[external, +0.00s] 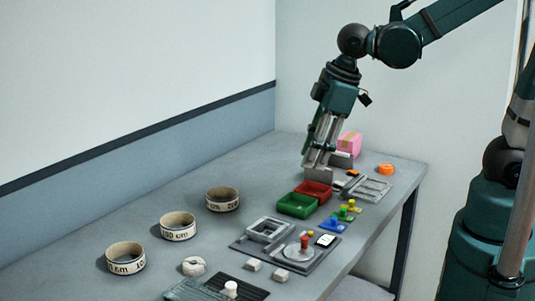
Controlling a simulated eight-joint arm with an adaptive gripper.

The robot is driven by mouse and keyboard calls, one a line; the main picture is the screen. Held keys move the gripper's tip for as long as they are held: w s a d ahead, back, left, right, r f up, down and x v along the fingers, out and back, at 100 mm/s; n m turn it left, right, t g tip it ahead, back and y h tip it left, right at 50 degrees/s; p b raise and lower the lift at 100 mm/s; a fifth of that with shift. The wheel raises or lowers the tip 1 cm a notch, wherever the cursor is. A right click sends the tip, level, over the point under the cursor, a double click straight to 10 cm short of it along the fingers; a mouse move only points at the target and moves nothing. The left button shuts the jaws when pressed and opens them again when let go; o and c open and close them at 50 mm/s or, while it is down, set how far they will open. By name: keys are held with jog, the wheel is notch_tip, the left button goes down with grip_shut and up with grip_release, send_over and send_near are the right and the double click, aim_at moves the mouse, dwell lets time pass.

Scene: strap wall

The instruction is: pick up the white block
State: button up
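Two small whitish blocks lie on the table near its front edge: one block (253,265) on the left and another block (281,274) to its right. I cannot tell which of them is the white block. My gripper (325,172) points down over the far end of the table, well away from both blocks. Its fingers are seen from the side and partly overlap grey parts there, so their opening is unclear. I see no white block at the gripper.
A red bin (313,191) and a green bin (297,205) stand mid-table. A pink box (349,143) and an orange ring (386,169) are near my gripper. Several tape rolls (178,226) line the left. A grey tray (266,248) lies behind the blocks.

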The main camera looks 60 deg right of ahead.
jog(key=a+f+n+g, duration=0.2)
jog(key=a+f+n, duration=0.4)
jog(key=a, duration=0.5)
jog(key=n+g+h, duration=0.1)
jog(key=n, duration=0.2)
send_over(282, 271)
notch_tip(282, 271, down, 9)
jog(key=shift+r, duration=0.15)
jog(key=shift+f, duration=1.3)
jog(key=shift+d+f+b, duration=0.1)
jog(key=shift+f+b, duration=0.25)
jog(key=shift+f, duration=2.25)
jog(key=c, duration=0.8)
